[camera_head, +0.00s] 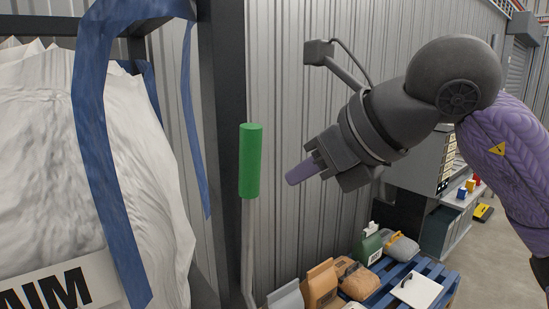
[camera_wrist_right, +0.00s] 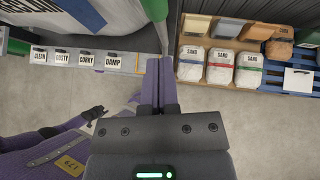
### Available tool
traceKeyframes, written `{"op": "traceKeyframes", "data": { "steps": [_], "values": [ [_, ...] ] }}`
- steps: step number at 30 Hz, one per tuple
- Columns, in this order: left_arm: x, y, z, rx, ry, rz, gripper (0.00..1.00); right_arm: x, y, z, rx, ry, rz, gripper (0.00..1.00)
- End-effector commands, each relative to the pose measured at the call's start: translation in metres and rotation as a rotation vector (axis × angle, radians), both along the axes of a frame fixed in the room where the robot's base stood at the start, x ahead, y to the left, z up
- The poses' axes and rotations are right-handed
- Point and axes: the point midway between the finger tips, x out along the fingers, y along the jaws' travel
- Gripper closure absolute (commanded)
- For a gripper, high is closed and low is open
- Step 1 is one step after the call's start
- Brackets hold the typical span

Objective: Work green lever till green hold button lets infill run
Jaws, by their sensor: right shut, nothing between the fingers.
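The green lever (camera_head: 250,161) stands nearly upright, a green grip on a pale metal shaft, beside a dark frame post in the head view. My right gripper (camera_head: 300,173) is just right of the grip, with a visible gap in the picture. Its purple fingers are shut and empty, and they also show in the right wrist view (camera_wrist_right: 161,85). What seems to be my left gripper (camera_wrist_right: 92,115) shows dark and small in the right wrist view; its jaws cannot be made out. I cannot make out a green hold button in either view.
A big white bag (camera_head: 90,160) with blue straps hangs at the left. A blue pallet (camera_head: 440,284) with several bags stands behind, low on the right. Labelled bins (camera_wrist_right: 85,58) and SAND bags (camera_wrist_right: 220,68) show in the wrist view. The floor (camera_head: 500,265) at right is largely clear.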

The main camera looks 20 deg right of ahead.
Motion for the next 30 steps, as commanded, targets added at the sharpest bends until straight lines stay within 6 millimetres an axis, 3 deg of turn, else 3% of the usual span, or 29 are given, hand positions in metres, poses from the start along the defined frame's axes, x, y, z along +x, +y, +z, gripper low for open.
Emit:
{"op": "traceKeyframes", "data": {
  "steps": [9, 20, 26, 30],
  "values": [
    [0.000, 0.001, 0.024, 0.001, 0.000, 0.000, 0.41, 0.037, 0.022, 0.001, 0.001, 0.001, 0.000, 1.00],
    [0.000, 0.001, 0.024, 0.001, 0.000, 0.000, 0.41, 0.040, 0.024, -0.001, 0.001, -0.001, 0.000, 1.00],
    [0.000, 0.001, 0.055, 0.002, 0.000, 0.000, 0.41, 0.060, 0.032, 0.012, -0.027, 0.082, 0.002, 1.00],
    [0.000, 0.001, 0.062, 0.002, 0.000, 0.000, 0.41, 0.066, 0.034, 0.010, -0.046, 0.130, 0.001, 1.00]
  ]
}}
